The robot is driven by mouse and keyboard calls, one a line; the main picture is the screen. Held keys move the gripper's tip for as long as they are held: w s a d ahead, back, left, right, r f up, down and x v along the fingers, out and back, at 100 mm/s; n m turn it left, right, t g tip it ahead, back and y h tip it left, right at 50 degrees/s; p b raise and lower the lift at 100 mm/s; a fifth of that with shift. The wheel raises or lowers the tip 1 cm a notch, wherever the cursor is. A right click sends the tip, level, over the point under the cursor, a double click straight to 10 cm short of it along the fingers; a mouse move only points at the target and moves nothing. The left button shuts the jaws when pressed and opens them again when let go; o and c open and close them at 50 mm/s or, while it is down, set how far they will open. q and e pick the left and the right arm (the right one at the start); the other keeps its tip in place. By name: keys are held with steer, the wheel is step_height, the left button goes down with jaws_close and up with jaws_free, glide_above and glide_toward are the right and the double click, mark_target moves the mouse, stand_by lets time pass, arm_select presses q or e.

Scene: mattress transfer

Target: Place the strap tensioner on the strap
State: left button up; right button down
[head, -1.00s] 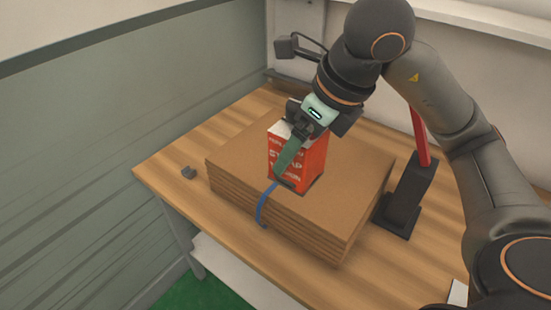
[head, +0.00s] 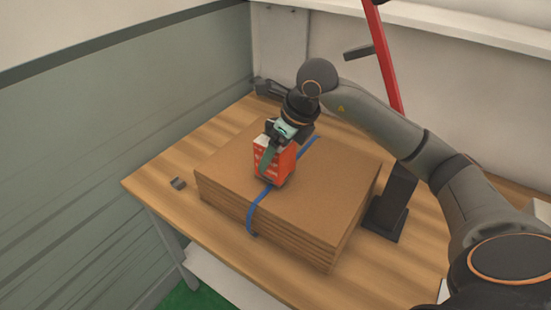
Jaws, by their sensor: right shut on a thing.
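The strap tensioner is a red and white box (head: 283,168) with white lettering, in the head view. It is at the top of the cardboard stack (head: 325,205), over the line of the blue strap (head: 262,198). The strap runs across the top of the stack and hangs down its front side; the box hides its middle. My right gripper (head: 270,158) comes down from behind and is shut on the tensioner. Whether the box touches the strap cannot be told. My left gripper is not in view.
The stack lies on a wooden table (head: 155,185). A black stand (head: 390,205) and a red post (head: 384,60) are at the right. A wall closes the left side.

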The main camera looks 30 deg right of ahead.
steer(key=shift+f, duration=1)
steer(key=shift+f, duration=0.2)
jaws_free()
steer(key=shift+s, duration=0.1)
steer(key=shift+r, duration=0.25)
steer(key=v, duration=1.1)
steer(key=shift+r, duration=0.35)
steer(key=shift+s, duration=0.15)
